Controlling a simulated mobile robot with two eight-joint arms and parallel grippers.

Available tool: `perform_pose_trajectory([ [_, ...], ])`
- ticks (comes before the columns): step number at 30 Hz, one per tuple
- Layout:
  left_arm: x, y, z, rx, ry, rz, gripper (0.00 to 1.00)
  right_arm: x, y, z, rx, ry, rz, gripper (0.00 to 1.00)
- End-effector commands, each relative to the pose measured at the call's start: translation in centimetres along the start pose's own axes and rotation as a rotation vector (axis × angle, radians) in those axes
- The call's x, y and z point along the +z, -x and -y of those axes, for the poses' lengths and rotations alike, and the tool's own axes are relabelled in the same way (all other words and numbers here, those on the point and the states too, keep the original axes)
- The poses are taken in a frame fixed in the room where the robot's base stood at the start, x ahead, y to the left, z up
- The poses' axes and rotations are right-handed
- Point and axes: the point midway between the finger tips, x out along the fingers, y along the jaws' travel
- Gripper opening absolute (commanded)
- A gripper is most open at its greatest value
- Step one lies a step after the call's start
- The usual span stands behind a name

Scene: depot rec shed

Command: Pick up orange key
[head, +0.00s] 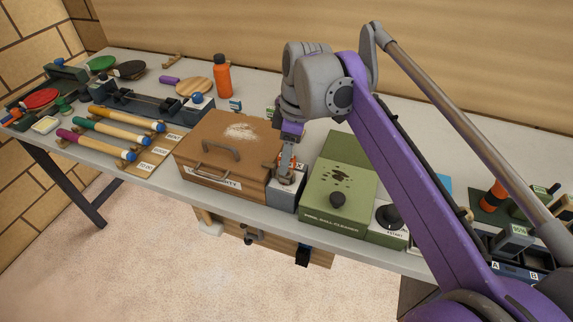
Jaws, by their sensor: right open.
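My right gripper (287,172) points down over a small grey box (286,196) between the brown case and the green machine. It is open, though its fingers look small and close to the box top. A small orange patch (281,158) shows beside the fingers, at the edge of the brown case; it may be the orange key, but the gripper hides most of it. I cannot tell whether the fingers touch it. My left gripper is not in view.
A brown case (215,150) with a handle stands left of the gripper. A green ball cleaner (336,212) stands close on its right. The bench's front edge is close to the grey box.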

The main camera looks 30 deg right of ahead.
Motion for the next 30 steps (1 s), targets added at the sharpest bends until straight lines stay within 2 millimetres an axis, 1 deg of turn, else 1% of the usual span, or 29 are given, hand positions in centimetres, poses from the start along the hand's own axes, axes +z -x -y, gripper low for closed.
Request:
perform_pose_trajectory([
  [2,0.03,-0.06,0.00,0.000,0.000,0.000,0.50,0.00,-0.35,0.02,0.000,0.000,0.000,0.57],
  [8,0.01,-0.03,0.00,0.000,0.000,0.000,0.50,0.00,-0.33,0.00,0.000,0.000,0.000,0.57],
  [9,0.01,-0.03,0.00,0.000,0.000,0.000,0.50,0.00,-0.33,0.00,0.000,0.000,0.000,0.50],
  [11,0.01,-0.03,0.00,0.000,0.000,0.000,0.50,0.00,-0.33,0.00,0.000,0.000,0.000,0.40],
  [15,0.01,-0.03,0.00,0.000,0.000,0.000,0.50,0.00,-0.32,-0.01,0.000,0.000,0.000,0.14],
  [17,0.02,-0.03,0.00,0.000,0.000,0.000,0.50,0.00,-0.32,-0.01,0.000,0.000,0.000,0.04],
  [18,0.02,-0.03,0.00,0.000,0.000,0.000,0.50,0.00,-0.32,-0.01,0.000,0.000,0.000,0.00],
  [30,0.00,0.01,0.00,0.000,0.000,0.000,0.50,-0.03,-0.13,-0.01,0.000,0.000,0.000,0.00],
])
